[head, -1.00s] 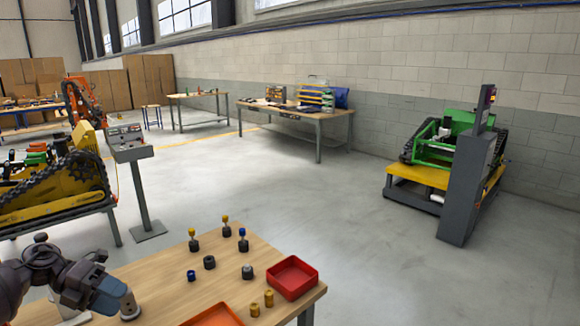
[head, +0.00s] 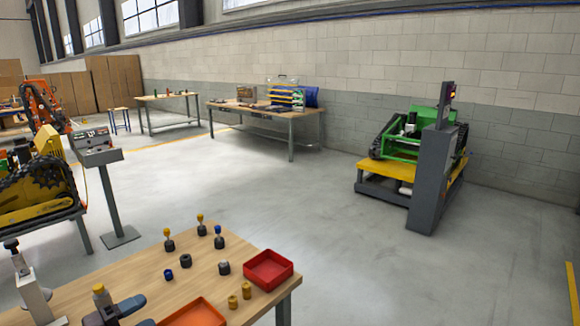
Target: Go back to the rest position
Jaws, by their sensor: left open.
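My left gripper (head: 138,316) shows at the bottom edge of the head view, low over the left part of the wooden workbench (head: 110,278). Its grey-blue body is partly cut off by the frame. It is open, and I see nothing held in it. The rest of the left arm is out of the picture. My right gripper is not in view.
On the bench stand a red tray (head: 268,269), an orange tray (head: 197,314), yellow cylinders (head: 247,289), dark rings (head: 186,261) and several knobbed pegs (head: 218,238). A white stand (head: 32,289) is at the left. A grey pedestal (head: 430,180) stands beyond; open floor lies between.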

